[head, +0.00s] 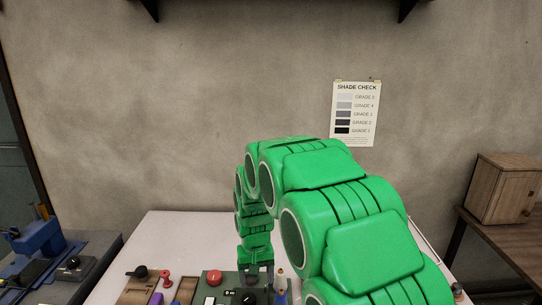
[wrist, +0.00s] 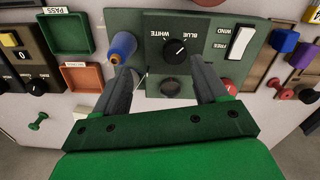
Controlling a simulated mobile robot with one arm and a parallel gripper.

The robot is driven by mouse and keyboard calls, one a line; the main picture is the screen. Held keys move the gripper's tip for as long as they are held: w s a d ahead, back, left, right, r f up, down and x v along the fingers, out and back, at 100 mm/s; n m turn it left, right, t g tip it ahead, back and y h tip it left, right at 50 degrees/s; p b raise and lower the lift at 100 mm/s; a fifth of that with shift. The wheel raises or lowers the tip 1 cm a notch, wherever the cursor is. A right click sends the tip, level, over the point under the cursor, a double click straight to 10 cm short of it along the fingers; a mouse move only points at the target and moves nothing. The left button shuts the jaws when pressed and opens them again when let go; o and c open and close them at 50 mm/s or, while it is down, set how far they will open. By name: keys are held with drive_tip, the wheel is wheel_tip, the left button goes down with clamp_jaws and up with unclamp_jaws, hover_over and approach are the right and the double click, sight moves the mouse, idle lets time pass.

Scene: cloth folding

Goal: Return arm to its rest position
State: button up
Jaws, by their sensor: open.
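My green arm rises from the lower right of the head view, arches over the white table (head: 175,230) and reaches down to its front part. My gripper (head: 262,278) is low over a green control panel (head: 212,290) there, small and partly cut off by the frame's bottom. In the wrist view my gripper (wrist: 167,72) has its two dark fingers apart, one on each side of a dark round knob (wrist: 170,87). I see nothing held between them. Whether the fingers touch the panel I cannot tell. No cloth shows in either view.
A blue spool-like cylinder (wrist: 122,45) stands close by the left finger. A red button (head: 214,277), a white switch (wrist: 241,42) and a black dial (wrist: 175,50) are on the panel. Small trays (wrist: 70,33) lie to the left. A wooden cabinet (head: 500,188) stands at right.

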drive_tip(key=s+d+r, duration=0.8)
drive_tip(key=s+d+r+m, duration=0.1)
drive_tip(key=s+d, duration=0.3)
drive_tip(key=s, duration=0.5)
drive_tip(key=s+d+r+g, duration=0.1)
drive_tip(key=s+d+r, duration=0.2)
drive_tip(key=s, duration=0.7)
drive_tip(key=s+d+r+m, duration=0.1)
drive_tip(key=s+d, duration=0.3)
drive_tip(key=s, duration=0.6)
drive_tip(key=shift+s+d+r+m+g, duration=0.3)
drive_tip(key=shift+d+r, duration=0.1)
drive_tip(key=shift+r, duration=0.5)
